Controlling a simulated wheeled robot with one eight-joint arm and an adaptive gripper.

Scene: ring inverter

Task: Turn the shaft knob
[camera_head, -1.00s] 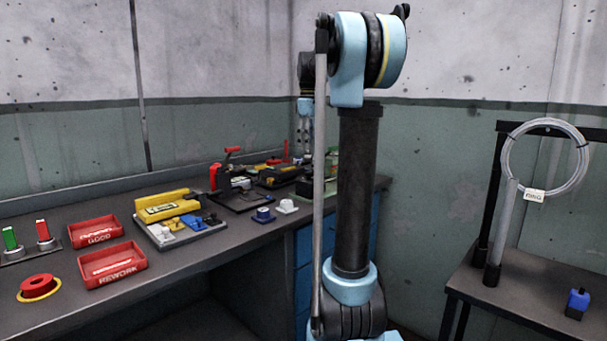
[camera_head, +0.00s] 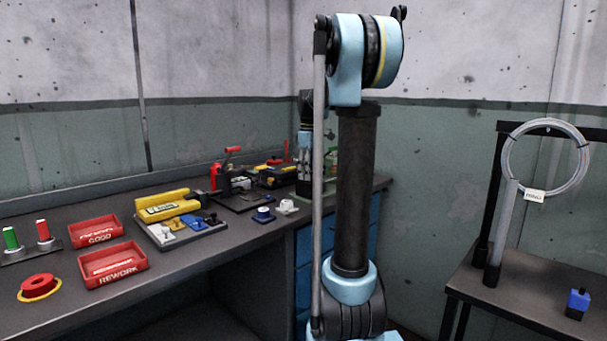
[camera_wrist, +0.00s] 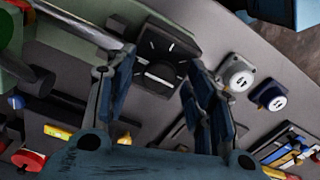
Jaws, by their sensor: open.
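In the wrist view a dark knob (camera_wrist: 160,76) sits on a black square plate (camera_wrist: 165,48) with white dial marks; it looks like the shaft knob. A grey metal shaft (camera_wrist: 85,27) runs to the left of this plate. My gripper (camera_wrist: 161,66) is open and empty, with one blue-black finger on each side of the knob in this picture. I cannot tell how far above the knob the fingertips are. In the head view my gripper (camera_head: 303,183) is low over the bench's far end, partly behind my arm, and the knob is not discernible there.
A white block (camera_wrist: 238,75) and a blue block (camera_wrist: 270,96) with round tops stand right of the plate. Red GOOD (camera_head: 96,231) and REWORK (camera_head: 113,265) trays and a yellow device (camera_head: 168,206) lie along the bench (camera_head: 200,258). A side table (camera_head: 520,290) holds a cable-coil stand.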

